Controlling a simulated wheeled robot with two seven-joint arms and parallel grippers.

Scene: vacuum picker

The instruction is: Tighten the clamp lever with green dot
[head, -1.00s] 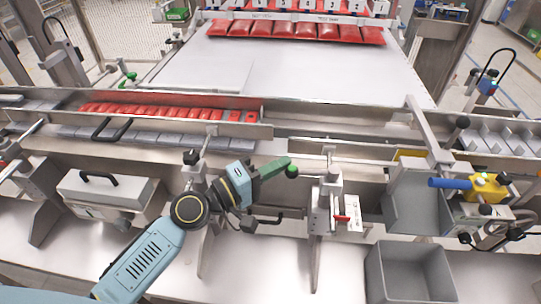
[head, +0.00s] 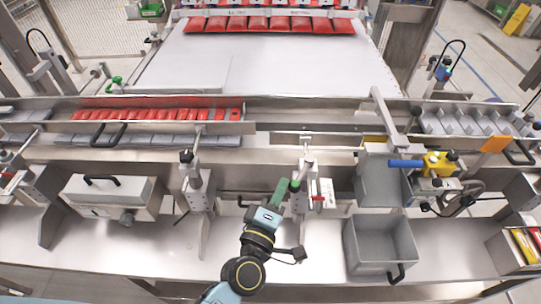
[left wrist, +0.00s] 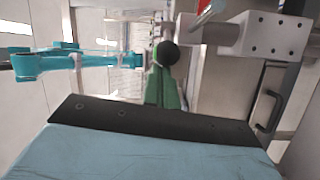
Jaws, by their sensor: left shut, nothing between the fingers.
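The clamp lever's green-dotted ball knob (head: 295,186) shows in the head view in front of the middle metal clamp post (head: 304,165). My left gripper (head: 283,189), with green fingers, is shut and empty. It comes up from below, and its tips are close beside the knob on its left; I cannot tell whether they touch. In the left wrist view a dark ball knob (left wrist: 167,53) stands just beyond the green fingers (left wrist: 163,92), near a grey clamp block. The lever's rod is mostly hidden. My right gripper is not in view.
A similar clamp with a black knob (head: 186,156) stands to the left. A red-handled part (head: 318,200) is just right of the lever. Grey bins (head: 380,248) and a yellow device with a blue handle (head: 437,163) are farther right. The front ledge is mostly clear.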

